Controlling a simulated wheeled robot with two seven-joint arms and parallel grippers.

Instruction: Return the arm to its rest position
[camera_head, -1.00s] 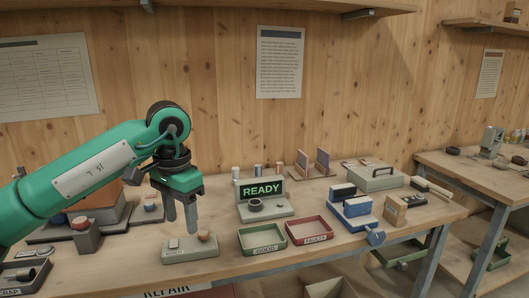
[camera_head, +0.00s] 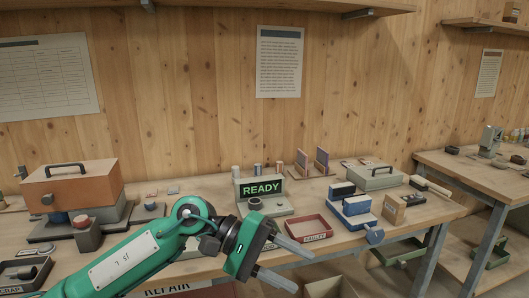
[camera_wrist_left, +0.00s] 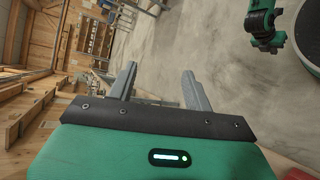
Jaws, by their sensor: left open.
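My left arm is green and comes in from the bottom left in the head view. Its gripper (camera_head: 297,268) has two grey fingers spread apart, pointing right and slightly down, near the bench's front edge. Nothing shows between the fingers. In the left wrist view the same gripper (camera_wrist_left: 160,82) is open and empty, with floor and shelving beyond it. My right gripper does not show as a gripper at work in the head view; a green and black arm part of mine (camera_wrist_left: 265,25) shows at the top right of the wrist view.
My arm hides part of the GOOD tray. Open floor (camera_wrist_left: 215,60) lies beyond the fingers.

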